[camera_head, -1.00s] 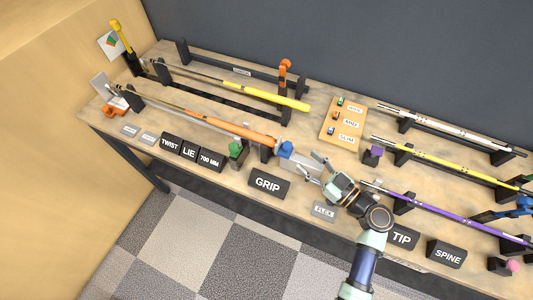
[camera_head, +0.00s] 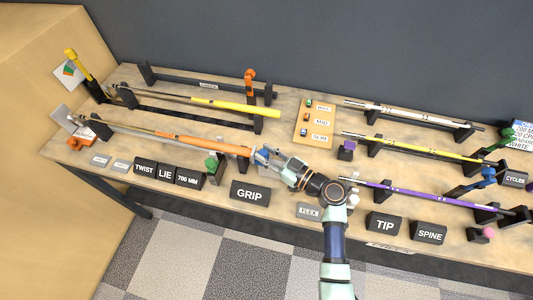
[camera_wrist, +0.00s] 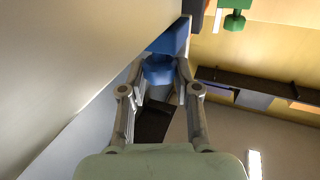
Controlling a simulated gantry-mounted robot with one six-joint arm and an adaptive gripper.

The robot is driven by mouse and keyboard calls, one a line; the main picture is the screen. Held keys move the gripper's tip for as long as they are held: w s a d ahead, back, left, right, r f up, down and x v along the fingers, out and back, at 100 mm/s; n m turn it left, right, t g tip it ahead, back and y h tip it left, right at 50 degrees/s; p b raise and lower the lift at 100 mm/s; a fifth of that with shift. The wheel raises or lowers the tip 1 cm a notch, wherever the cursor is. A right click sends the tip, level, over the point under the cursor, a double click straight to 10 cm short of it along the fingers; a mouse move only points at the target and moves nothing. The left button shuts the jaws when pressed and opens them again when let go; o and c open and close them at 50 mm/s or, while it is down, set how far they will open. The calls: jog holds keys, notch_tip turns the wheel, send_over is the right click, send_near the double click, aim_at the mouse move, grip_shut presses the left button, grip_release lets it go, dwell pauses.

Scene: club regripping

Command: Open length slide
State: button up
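A blue block with a round blue knob (camera_wrist: 159,70) sits at the right end of the orange-gripped club (camera_head: 205,144); I take it for the length slide. In the head view the blue part (camera_head: 262,156) is partly covered by my fingers. My gripper (camera_head: 272,158) reaches it from the right. In the wrist view my gripper (camera_wrist: 162,68) has one finger on each side of the knob, the tips close to it. The fingers stand apart, and I cannot tell whether they touch the knob.
A green clamp (camera_head: 212,163) stands left of the slide. The GRIP block (camera_head: 249,194) is in front, the FLEX plate (camera_head: 309,211) to its right. A yellow-gripped club (camera_head: 235,106) lies behind. A purple shaft (camera_head: 420,192) lies to the right. A wooden board (camera_head: 315,124) is behind my gripper.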

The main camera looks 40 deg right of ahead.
grip_shut()
jog(key=shift+s+d+b, duration=0.35)
jog(key=shift+s+d, duration=0.05)
jog(key=shift+s, duration=0.3)
jog(key=shift+s+d+b, duration=0.4)
jog(key=shift+s+d, duration=0.05)
jog(key=shift+s, duration=0.3)
jog(key=shift+s+d+b, duration=0.35)
jog(key=shift+s+d, duration=0.05)
jog(key=shift+s, duration=0.3)
jog(key=o, duration=0.7)
grip_release()
jog(key=s+d, duration=0.1)
jog(key=s, duration=0.6)
jog(key=shift+s, duration=0.2)
